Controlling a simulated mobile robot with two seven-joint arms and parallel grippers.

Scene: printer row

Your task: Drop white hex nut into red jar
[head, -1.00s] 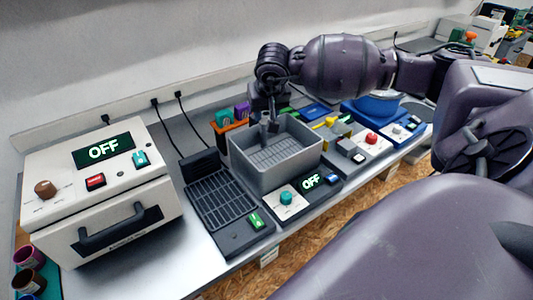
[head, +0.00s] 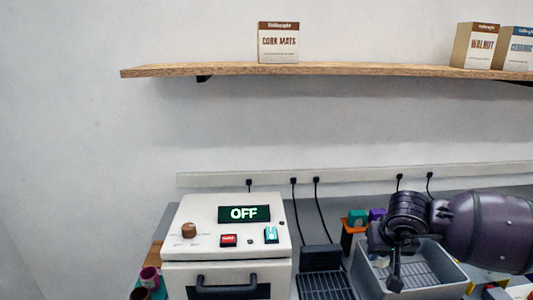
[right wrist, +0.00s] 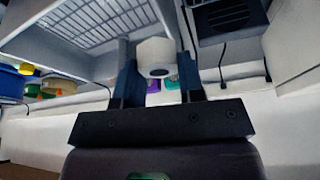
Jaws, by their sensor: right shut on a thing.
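My right gripper (head: 396,277) hangs over the grey basket (head: 449,272) on the right of the head view, pointing down. In the right wrist view, the gripper (right wrist: 158,62) is shut on the white hex nut (right wrist: 155,52), held between the two dark fingers. The nut is not clear in the head view. Two small jars show at the bottom left: a purple-maroon one (head: 149,274) and a darker reddish-brown one (head: 140,294), cut by the frame edge. I cannot tell for sure which is the red jar. My left gripper is not in view.
A white machine (head: 182,256) with an OFF display and front handle stands between the jars and the basket. A black grated tray (head: 325,287) lies beside it. A wooden shelf (head: 230,70) with boxes is on the wall above. Cables hang behind.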

